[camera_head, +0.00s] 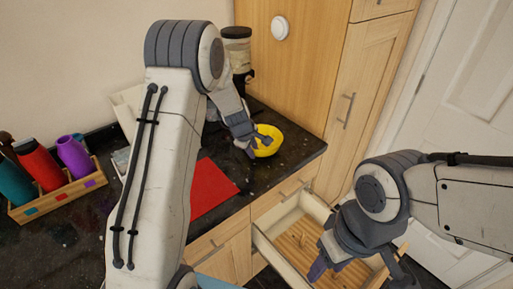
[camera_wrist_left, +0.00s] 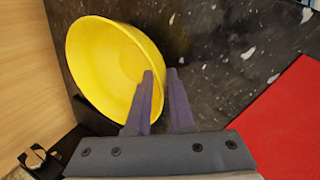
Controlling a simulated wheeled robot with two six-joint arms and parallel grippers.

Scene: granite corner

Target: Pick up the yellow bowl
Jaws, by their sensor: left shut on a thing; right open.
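The yellow bowl (camera_head: 267,140) is on the dark granite counter near its back right corner, by the wooden cabinet. My left gripper (camera_head: 258,142) is at the bowl's near left rim. In the left wrist view the yellow bowl (camera_wrist_left: 112,62) fills the upper left, and the two purple fingers of my left gripper (camera_wrist_left: 160,85) straddle its right rim, one inside and one outside. The left gripper is shut on the rim. I cannot tell whether the bowl is clear of the counter. My right gripper (camera_head: 360,268) is open and empty above the drawer.
A red mat (camera_head: 210,188) lies on the counter in front of the bowl. An open wooden drawer (camera_head: 300,245) sticks out below the counter. A wooden crate (camera_head: 60,200) with several bottles stands at the left. A coffee-machine-like appliance (camera_head: 236,45) stands behind my left arm.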

